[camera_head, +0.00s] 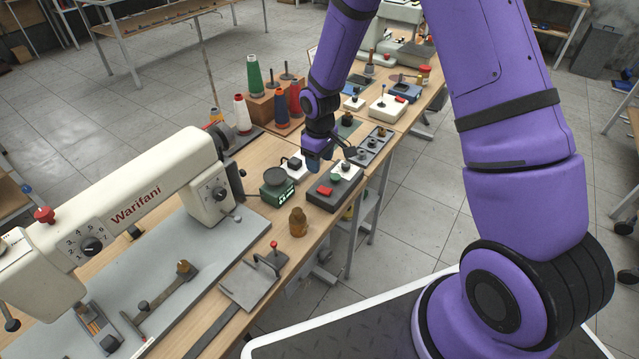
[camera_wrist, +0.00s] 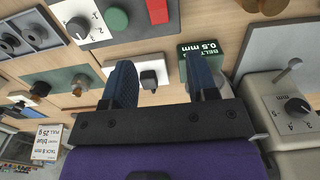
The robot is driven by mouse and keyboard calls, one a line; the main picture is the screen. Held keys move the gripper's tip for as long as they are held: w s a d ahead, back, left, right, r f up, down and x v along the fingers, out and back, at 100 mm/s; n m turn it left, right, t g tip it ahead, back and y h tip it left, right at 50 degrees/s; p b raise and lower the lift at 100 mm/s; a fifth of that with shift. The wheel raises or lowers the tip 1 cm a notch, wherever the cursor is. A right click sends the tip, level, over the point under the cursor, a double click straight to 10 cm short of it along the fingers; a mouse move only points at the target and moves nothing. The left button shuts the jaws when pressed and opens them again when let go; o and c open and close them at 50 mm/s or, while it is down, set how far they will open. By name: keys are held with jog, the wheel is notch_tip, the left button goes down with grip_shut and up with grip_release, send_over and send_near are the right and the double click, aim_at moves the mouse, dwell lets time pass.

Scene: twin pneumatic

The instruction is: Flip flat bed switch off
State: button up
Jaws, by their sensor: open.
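A small white switch box with a dark toggle (camera_wrist: 151,77) shows between my fingers in the wrist view. In the head view, a white box with a black knob (camera_head: 293,163) stands on the bench just left of my gripper (camera_head: 311,163). No label on it can be read. My gripper is open and empty; in the wrist view its two blue fingers (camera_wrist: 160,80) point toward the box, one on each side in the picture. I cannot tell whether they touch it. The flat-bed machine marked Warifani (camera_head: 130,205) stands at the left.
A control box with red and green buttons (camera_head: 333,187) is close in front of my gripper. A grey tray with round parts (camera_head: 372,147) lies to the right. Thread cones (camera_head: 254,76) stand behind.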

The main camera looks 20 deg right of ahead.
aim_at(320, 188)
notch_tip(320, 188, down, 9)
jog(key=shift+f, duration=0.15)
jog(key=shift+c, duration=0.2)
